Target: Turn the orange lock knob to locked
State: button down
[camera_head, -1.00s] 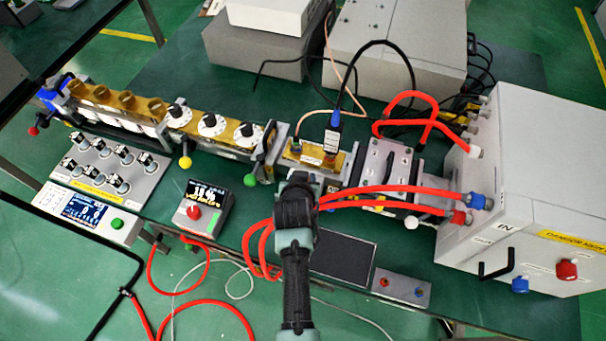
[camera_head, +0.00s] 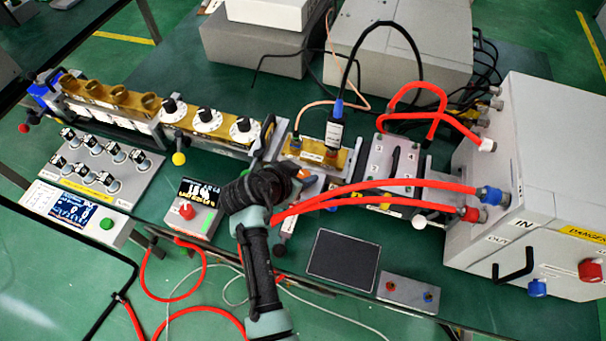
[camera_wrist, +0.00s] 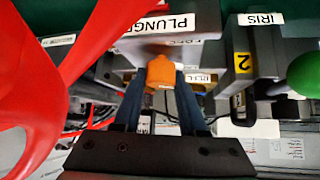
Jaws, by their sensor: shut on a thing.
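The orange lock knob (camera_wrist: 160,72) is in the middle of the wrist view, below a label reading "PLUNGE", its last part cut off by another part. My gripper (camera_wrist: 167,80) has its two dark blue fingers on either side of the knob and is shut on it. In the head view my gripper (camera_head: 300,178) is at the front of the brass waveguide section, and a small orange patch shows at its tip. My wrist hides most of the knob there, and I cannot read the knob's position.
Red hoses (camera_head: 400,187) run from the white cabinet (camera_head: 535,180) to just beside my gripper. They also fill the left of the wrist view (camera_wrist: 75,70). A green ball handle (camera_wrist: 305,74) and an "IRIS" block (camera_wrist: 252,60) stand at the right there. A control box (camera_head: 195,208) is left of my wrist.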

jog(key=shift+s+f, duration=0.1)
jog(key=shift+c, duration=2.3)
grip_release()
jog(key=v, duration=1.3)
